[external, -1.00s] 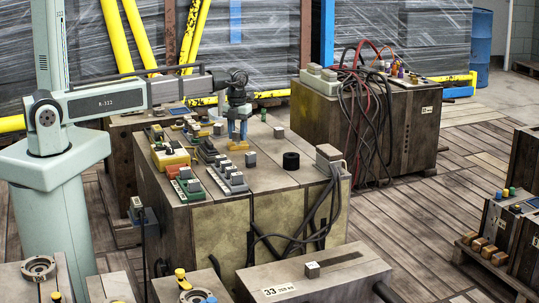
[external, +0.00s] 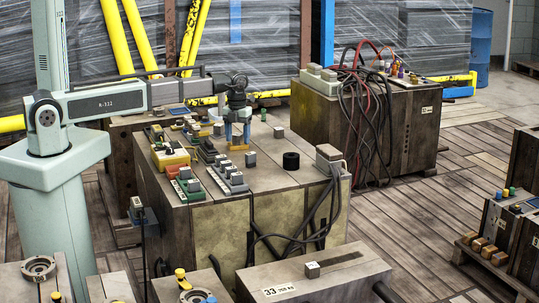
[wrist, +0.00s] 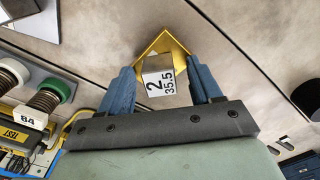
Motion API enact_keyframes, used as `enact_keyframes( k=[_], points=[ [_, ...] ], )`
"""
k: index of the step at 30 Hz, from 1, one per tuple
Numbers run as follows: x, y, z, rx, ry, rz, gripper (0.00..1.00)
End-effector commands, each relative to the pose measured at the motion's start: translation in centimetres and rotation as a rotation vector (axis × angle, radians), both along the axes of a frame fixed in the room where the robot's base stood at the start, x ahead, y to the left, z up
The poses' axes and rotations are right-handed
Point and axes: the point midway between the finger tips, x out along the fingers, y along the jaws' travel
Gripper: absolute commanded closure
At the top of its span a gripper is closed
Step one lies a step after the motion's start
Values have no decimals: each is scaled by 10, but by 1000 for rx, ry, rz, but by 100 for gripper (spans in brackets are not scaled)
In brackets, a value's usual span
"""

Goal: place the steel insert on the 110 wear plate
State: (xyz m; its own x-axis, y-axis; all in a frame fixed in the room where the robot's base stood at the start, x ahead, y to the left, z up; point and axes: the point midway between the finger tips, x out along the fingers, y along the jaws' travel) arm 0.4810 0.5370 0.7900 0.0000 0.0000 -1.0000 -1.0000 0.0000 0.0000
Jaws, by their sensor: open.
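A steel block marked 2 and 35.5 (wrist: 159,82) is between my gripper's fingers in the wrist view. It rests on or just over a brass-yellow plate (wrist: 169,42), set diagonally, whose edges show beyond the block. I cannot read 110 on the plate. My gripper (external: 238,143) has blue fingers and is open, one finger on each side of the block (wrist: 163,90). In the external view the yellow plate (external: 238,147) shows under the fingers on the bench top, and the block is mostly hidden there.
A test unit with several coils (wrist: 40,100) lies close on the left in the wrist view.

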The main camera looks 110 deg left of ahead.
Motion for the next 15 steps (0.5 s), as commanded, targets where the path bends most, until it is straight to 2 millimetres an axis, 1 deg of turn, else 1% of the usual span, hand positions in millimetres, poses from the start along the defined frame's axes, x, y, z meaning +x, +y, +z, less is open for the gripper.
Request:
enact_keyframes(
  k=[4, 8, 15],
  points=[
    [0, 0, 6, 1, -1, 0, 36],
    [0, 0, 19, 1, -1, 0, 36],
    [0, 0, 57, 2, -2, 0, 36]
  ],
)
